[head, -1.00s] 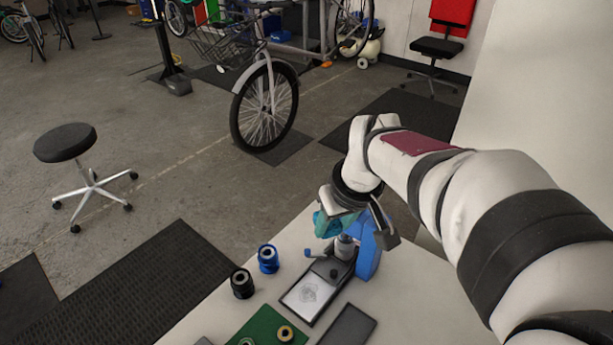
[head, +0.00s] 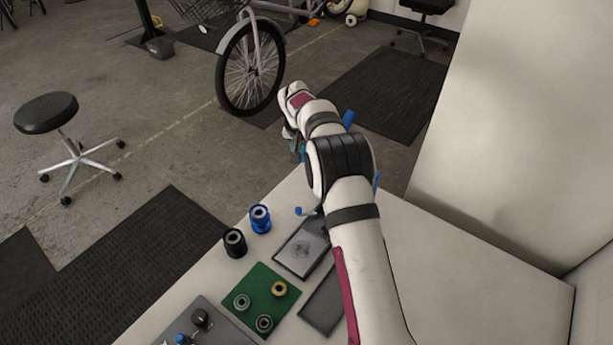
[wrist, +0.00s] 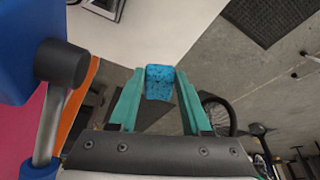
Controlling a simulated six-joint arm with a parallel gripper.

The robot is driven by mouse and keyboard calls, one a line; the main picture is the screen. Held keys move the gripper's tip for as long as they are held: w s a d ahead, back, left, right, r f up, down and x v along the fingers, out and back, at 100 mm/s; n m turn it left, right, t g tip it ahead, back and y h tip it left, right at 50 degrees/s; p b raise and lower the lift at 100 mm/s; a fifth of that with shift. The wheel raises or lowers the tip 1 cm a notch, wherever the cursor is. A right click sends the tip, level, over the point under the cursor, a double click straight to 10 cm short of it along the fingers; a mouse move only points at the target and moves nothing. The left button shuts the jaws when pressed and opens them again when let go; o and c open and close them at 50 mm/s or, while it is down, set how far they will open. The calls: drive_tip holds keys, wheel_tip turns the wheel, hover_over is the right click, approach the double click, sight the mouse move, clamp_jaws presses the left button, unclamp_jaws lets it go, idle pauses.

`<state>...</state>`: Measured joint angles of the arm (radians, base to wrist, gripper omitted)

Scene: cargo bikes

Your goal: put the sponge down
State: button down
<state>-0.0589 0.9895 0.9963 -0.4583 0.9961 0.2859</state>
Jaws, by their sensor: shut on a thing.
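The sponge (wrist: 159,84) is a bright blue, speckled block in the wrist view. My gripper (wrist: 161,74) is shut on it, with one teal finger on each side. Only a sliver of my gripper's teal (head: 302,152) shows in the head view, beyond my arm near the table's far edge. The sponge cannot be made out there. In the wrist view, the white tabletop (wrist: 150,30) and the grey floor both lie behind the sponge. I cannot tell its height above them.
A blue press (wrist: 18,45) with a grey lever stands close at left in the wrist view; my arm mostly hides it in the head view. The table also holds a blue hub (head: 260,219), a black hub (head: 234,243) and a green mat (head: 242,308) with several rings. Its right side is clear.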

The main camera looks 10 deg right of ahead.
wheel_tip(320, 180, down, 9)
drive_tip(key=shift+r, duration=0.15)
drive_tip(key=shift+c, duration=1.8)
unclamp_jaws()
drive_tip(key=v, duration=1.2)
